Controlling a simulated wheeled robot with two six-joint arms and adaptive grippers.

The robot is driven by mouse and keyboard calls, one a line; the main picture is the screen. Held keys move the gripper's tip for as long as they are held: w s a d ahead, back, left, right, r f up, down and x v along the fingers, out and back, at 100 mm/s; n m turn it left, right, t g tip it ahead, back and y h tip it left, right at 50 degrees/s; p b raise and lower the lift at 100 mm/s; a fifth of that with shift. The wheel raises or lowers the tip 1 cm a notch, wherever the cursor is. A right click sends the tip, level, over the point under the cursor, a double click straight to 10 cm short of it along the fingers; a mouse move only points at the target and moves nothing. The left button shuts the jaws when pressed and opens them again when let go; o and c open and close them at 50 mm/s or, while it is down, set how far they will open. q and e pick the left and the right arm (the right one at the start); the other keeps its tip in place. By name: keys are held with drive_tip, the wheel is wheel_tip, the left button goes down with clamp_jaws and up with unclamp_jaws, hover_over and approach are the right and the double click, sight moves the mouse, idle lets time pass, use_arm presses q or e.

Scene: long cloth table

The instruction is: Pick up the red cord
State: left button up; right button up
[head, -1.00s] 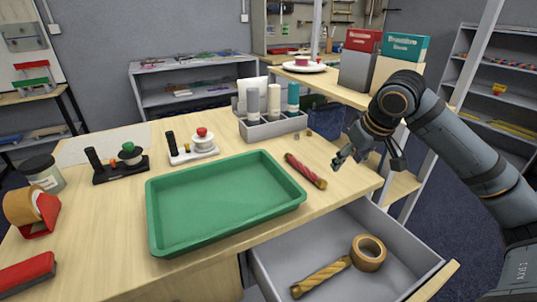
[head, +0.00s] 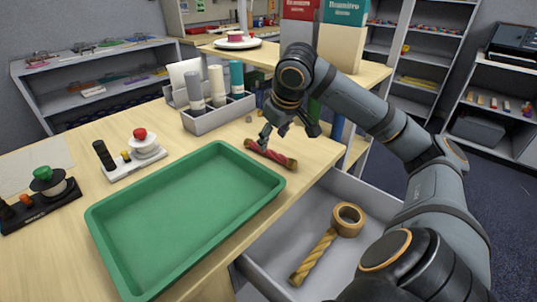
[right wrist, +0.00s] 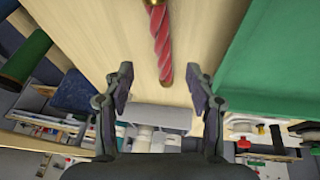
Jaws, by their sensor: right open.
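The red cord (head: 280,158) is a twisted bar lying on the wooden table just right of the green tray (head: 185,205). In the right wrist view the cord (right wrist: 161,42) runs lengthwise between my spread fingers, ahead of their tips. My right gripper (head: 289,132) is open and empty, above and just behind the cord, apparently not touching it; it also shows in the right wrist view (right wrist: 158,88). My left gripper is not in view.
An open drawer (head: 285,225) below the table edge holds a yellow cord (head: 315,258) and a tape roll (head: 348,218).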

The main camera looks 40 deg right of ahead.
sight(269, 149)
drive_tip(key=x, duration=0.5)
drive_tip(key=shift+a+f+b, duration=0.1)
drive_tip(key=shift+b, duration=0.2)
drive_tip(key=shift+s, duration=0.1)
drive_tip(key=shift+c, duration=0.5)
clamp_jaws()
